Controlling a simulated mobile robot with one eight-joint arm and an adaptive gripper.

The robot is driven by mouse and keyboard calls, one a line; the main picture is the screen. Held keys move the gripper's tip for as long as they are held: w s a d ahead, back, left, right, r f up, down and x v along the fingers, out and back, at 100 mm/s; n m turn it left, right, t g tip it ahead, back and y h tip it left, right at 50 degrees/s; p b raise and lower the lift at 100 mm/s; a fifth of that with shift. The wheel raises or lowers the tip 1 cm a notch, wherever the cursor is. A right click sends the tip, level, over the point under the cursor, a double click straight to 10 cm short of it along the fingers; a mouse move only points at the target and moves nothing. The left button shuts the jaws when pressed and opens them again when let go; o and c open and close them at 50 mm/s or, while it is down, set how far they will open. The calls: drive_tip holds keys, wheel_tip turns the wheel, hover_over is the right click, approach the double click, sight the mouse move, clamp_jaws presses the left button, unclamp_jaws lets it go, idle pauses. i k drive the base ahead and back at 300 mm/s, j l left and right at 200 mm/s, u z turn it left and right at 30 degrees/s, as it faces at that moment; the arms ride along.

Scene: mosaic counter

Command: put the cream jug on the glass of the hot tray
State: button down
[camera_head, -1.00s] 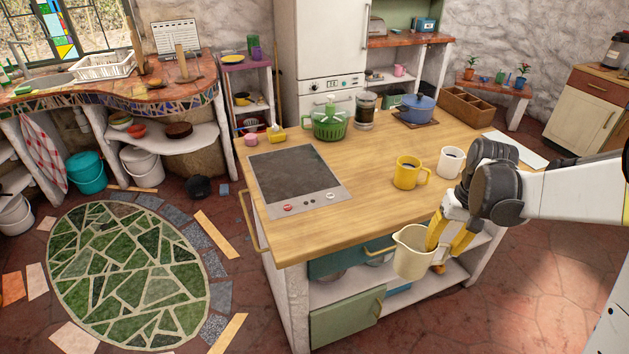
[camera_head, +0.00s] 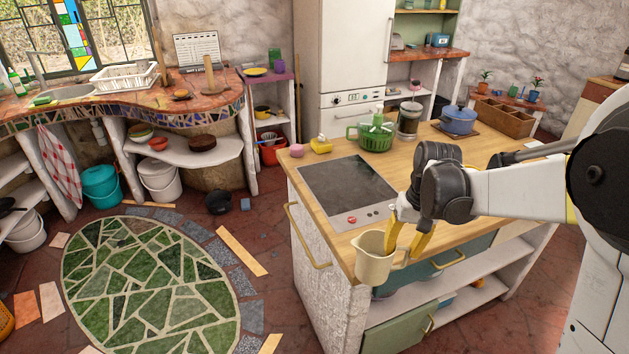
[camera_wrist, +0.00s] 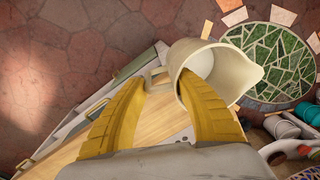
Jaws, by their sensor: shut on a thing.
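The cream jug (camera_head: 374,258) is held in the air at the front edge of the wooden counter, a little off its near side. My gripper (camera_head: 406,238) has yellow fingers shut on the jug at its handle side. In the wrist view, the jug (camera_wrist: 222,72) is at the upper middle, its spout to the right, beside my gripper's fingers (camera_wrist: 160,100). The hot tray (camera_head: 349,188) is set on the counter's left part, with a dark glass top and a grey control strip at its near edge. The glass is bare. My arm hides part of the counter to the right.
A green colander (camera_head: 375,136), a glass jar (camera_head: 409,118), a blue pot (camera_head: 459,119) and a wooden divided box (camera_head: 505,116) stand along the counter's far side. A yellow dish (camera_head: 321,145) and a pink item (camera_head: 297,150) sit behind the hot tray. A gold rail (camera_head: 306,240) runs along the counter's left end.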

sight(359, 187)
drive_tip(key=i+j, duration=0.1)
drive_tip(key=j, duration=0.3)
drive_tip(key=i+j, duration=0.1)
drive_tip(key=j, duration=0.25)
drive_tip(key=i+j+u, duration=0.1)
drive_tip(key=j, duration=0.3)
drive_tip(key=i+j, duration=0.15)
drive_tip(key=j, duration=0.2)
drive_tip(key=i+j, duration=0.1)
drive_tip(key=j, duration=0.3)
drive_tip(key=i+l, duration=0.15)
drive_tip(key=i, duration=0.25)
drive_tip(key=i+l+u, duration=0.1)
drive_tip(key=i, duration=0.25)
drive_tip(key=i+l, duration=0.15)
drive_tip(key=i, duration=0.2)
drive_tip(key=i+u, duration=0.05)
